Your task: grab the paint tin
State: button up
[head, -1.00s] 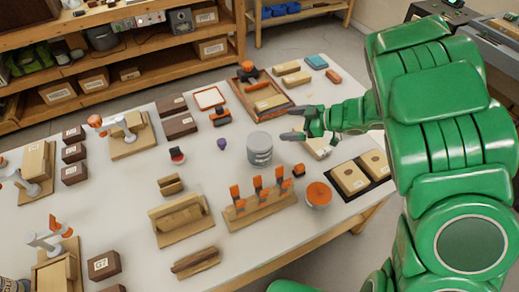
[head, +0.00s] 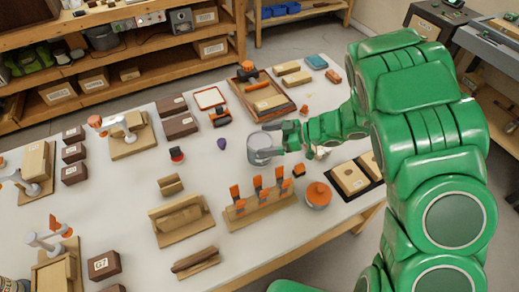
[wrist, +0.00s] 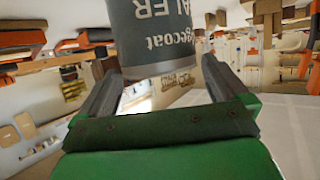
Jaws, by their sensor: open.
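The paint tin (head: 262,150) is a grey cylinder standing on the white bench in the head view. In the wrist view the tin (wrist: 155,38) fills the top middle, with pale lettering ending "gecoat" and "ALER". My gripper (head: 280,138) is at the tin's right side in the head view and hides part of it. In the wrist view the two dark fingers of my gripper (wrist: 158,82) are spread, one toward each side of the tin. I cannot tell whether either finger touches it.
A pot with an orange lid (head: 318,195) and a wooden block with orange-handled tools (head: 260,203) stand in front of the tin. A small purple item (head: 221,144) is to its left. A wooden tray (head: 262,98) lies behind.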

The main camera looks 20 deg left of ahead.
aim_at(260, 140)
jog(key=shift+x, duration=1.6)
jog(key=shift+c, duration=0.2)
jog(key=c, duration=1)
jog(key=shift+c, duration=0.2)
jog(key=shift+r, duration=5)
